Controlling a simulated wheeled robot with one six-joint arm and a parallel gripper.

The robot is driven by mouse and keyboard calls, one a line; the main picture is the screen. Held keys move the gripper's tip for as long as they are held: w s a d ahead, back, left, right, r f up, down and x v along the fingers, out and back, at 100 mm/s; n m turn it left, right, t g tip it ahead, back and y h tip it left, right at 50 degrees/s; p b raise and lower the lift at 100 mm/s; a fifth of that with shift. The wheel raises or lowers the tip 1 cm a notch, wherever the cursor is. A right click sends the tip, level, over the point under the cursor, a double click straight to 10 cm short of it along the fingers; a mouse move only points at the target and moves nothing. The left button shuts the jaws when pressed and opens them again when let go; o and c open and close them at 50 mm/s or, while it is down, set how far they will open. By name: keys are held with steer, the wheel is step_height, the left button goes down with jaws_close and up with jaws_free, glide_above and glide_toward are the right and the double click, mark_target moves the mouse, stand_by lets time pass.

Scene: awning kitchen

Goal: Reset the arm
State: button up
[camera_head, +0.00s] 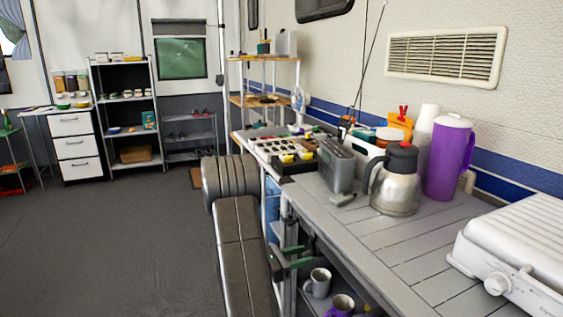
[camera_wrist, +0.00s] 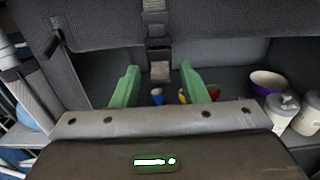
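My gripper (camera_head: 290,258) is low at the left edge of the grey slatted counter (camera_head: 410,250), beside the shelf under it. In the wrist view, its two green fingers (camera_wrist: 159,86) stand wide apart with nothing held between them. My dark arm runs up and to the left from it in the head view and hides part of the floor and the counter's side.
A grey mug (camera_head: 318,284) and a purple mug (camera_head: 341,306) sit under the counter near my gripper. A steel kettle (camera_head: 397,185), purple pitcher (camera_head: 447,160), toaster (camera_head: 337,164) and white appliance (camera_head: 520,250) stand on top. Open floor (camera_head: 100,240) lies left.

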steer(key=shift+x, duration=1.9)
